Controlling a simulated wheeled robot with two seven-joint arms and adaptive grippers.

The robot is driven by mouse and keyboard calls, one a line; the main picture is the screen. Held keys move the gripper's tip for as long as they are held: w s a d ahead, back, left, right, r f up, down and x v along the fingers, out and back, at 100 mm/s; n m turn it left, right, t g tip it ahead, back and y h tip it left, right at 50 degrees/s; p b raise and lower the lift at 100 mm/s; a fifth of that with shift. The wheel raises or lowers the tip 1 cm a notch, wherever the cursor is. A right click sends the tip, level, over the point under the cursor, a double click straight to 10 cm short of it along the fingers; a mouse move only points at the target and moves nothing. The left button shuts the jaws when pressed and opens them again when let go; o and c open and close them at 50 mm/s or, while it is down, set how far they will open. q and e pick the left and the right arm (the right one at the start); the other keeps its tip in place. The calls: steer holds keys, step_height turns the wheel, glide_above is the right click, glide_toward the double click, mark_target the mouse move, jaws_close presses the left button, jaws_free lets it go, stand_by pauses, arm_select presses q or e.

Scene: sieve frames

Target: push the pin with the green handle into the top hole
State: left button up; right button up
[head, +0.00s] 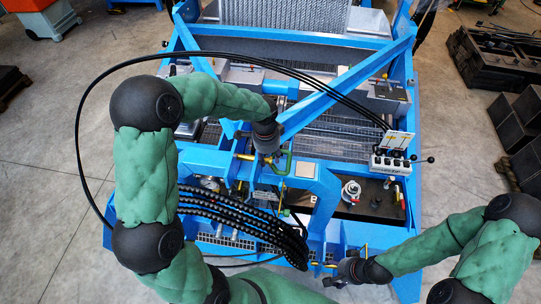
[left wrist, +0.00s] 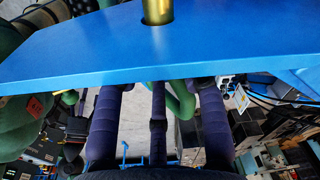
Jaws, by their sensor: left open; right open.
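In the head view the green handle (head: 287,164) is a bent green bar beside my left gripper (head: 268,150), at the middle of the blue frame. In the left wrist view the green handle (left wrist: 182,100) shows between the two dark fingers of my left gripper (left wrist: 160,92), nearer the right one. The fingers are apart and the upper ends of fingers and handle are hidden behind a blue plate (left wrist: 80,58). A brass cylinder (left wrist: 157,12) stands in a round hole in that plate. I cannot tell whether it belongs to the green-handled pin. My right gripper (head: 333,278) is open at the lower right.
Blue beams (head: 345,83) cross above the work area. Black hoses (head: 245,212) run below my left gripper, and thin black cables (head: 130,66) arch around it. A lever control box (head: 391,164) stands to the right. Clear floor (head: 455,150) lies beyond the frame.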

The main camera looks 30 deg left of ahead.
arm_select(q)
step_height(320, 180, up, 12)
steer(key=shift+s+a+f, duration=0.2)
steer(key=shift+s+f, duration=0.05)
steer(key=shift+s, duration=0.05)
